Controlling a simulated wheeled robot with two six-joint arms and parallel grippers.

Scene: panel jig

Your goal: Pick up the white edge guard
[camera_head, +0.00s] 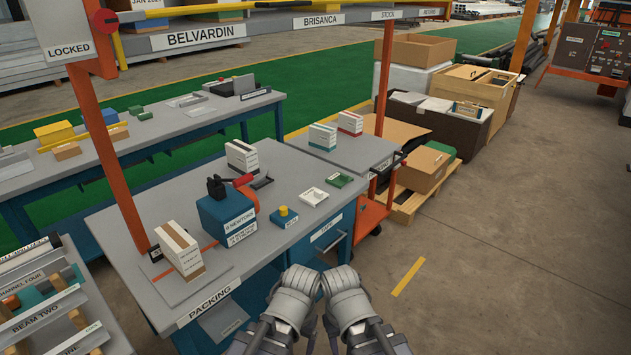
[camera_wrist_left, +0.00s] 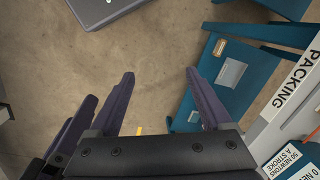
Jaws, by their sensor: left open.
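A small white block-like piece, which I take to be the white edge guard (camera_head: 314,197), lies on the grey workbench (camera_head: 300,235) near its right edge. A green piece (camera_head: 339,181) lies just beyond it. My left gripper (camera_wrist_left: 160,73) is open and empty, its dark fingers spread over bare floor beside the bench. In the head view my left wrist (camera_head: 293,300) and my right gripper (camera_head: 347,310) are side by side at the bottom, in front of the bench and well short of the white piece. The right gripper's fingers are mostly hidden. The white piece does not show in the left wrist view.
A blue press (camera_head: 226,217) and a small yellow-topped block (camera_head: 284,216) stand left of the white piece. A white-and-brown box (camera_head: 180,250) stands at the bench's near left. An orange post (camera_head: 105,150) rises at the left.

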